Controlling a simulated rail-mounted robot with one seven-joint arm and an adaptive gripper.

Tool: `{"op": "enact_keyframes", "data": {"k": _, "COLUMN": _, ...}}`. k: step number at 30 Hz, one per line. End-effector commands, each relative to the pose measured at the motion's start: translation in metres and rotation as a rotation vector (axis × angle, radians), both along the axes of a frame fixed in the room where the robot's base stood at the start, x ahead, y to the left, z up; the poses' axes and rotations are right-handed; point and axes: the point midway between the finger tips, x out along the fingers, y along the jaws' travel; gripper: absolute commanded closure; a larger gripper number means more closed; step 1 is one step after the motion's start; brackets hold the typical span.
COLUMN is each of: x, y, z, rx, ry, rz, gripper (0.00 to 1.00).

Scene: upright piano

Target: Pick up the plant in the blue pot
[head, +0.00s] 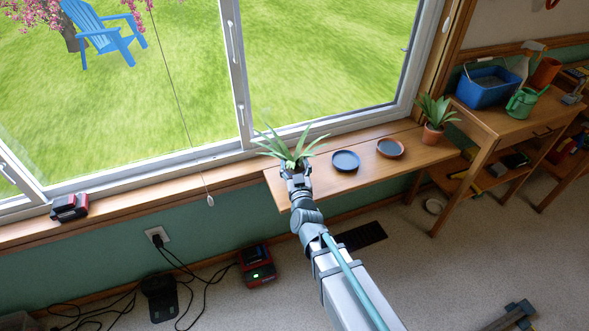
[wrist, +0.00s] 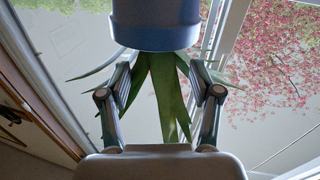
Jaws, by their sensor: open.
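The plant (head: 290,147) with long green leaves stands at the left end of the wooden window shelf in the head view. Its pot is hidden there behind my gripper (head: 296,170). In the wrist view the blue pot (wrist: 155,25) fills the top middle, just beyond the fingertips. The plant's leaves (wrist: 165,95) show below it, between and around the fingers. My gripper (wrist: 160,72) is open, with one finger on each side of the leaves. I cannot tell whether the fingers touch the pot.
The window (head: 320,60) is close behind. A blue bin (head: 488,87) sits on the bench.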

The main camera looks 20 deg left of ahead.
Motion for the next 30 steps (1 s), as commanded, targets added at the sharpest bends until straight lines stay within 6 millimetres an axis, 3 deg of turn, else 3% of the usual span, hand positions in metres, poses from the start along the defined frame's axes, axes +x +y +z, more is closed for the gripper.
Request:
{"op": "enact_keyframes", "data": {"k": 9, "x": 0.038, "y": 0.018, "z": -0.003, "rx": 0.0, "ry": 0.0, "rz": 0.0, "gripper": 0.36}}
{"op": "enact_keyframes", "data": {"k": 19, "x": 0.043, "y": 0.02, "z": -0.002, "rx": 0.0, "ry": 0.001, "rz": 0.001, "gripper": 0.38}}
{"op": "enact_keyframes", "data": {"k": 30, "x": 0.043, "y": 0.02, "z": -0.002, "rx": 0.0, "ry": 0.0, "rz": 0.001, "gripper": 0.99}}
